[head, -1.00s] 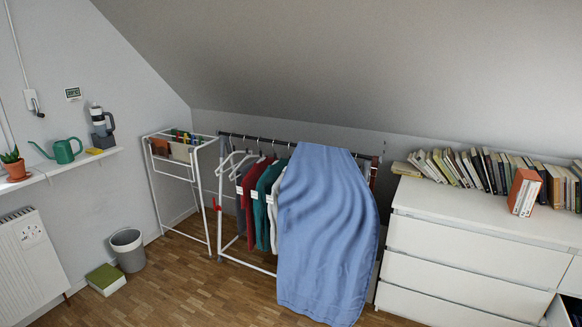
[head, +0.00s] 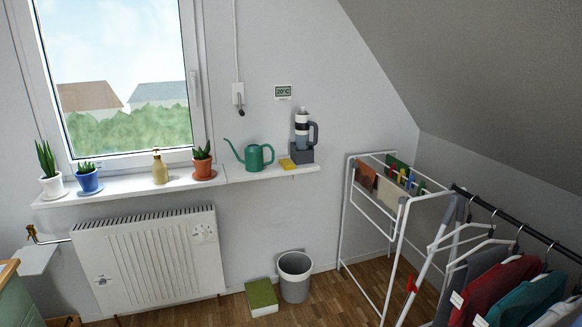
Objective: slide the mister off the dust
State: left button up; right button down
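A small gold bottle with a pump top (head: 160,168), which looks like the mister, stands upright on the white window sill (head: 130,190). It stands between a blue pot with a plant (head: 88,180) and a terracotta pot with a plant (head: 203,163). A faint darker patch shows on the sill around its base; I cannot tell clearly whether this is dust. Neither of my grippers is in view.
A green watering can (head: 254,157), a yellow sponge-like block (head: 287,164) and a grey flask (head: 303,130) stand farther right. A white radiator (head: 150,262) is below the sill. A bin (head: 295,278), a green-topped box (head: 261,297) and a drying rack (head: 400,215) stand on the floor.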

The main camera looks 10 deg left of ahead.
aim_at(159, 169)
jog(key=i+u, duration=0.25)
jog(key=i, duration=0.3)
jog(key=i+l+u, duration=0.25)
jog(key=i, duration=0.3)
jog(key=i+l+u, duration=0.25)
jog(key=i, duration=0.3)
jog(key=j, duration=0.1)
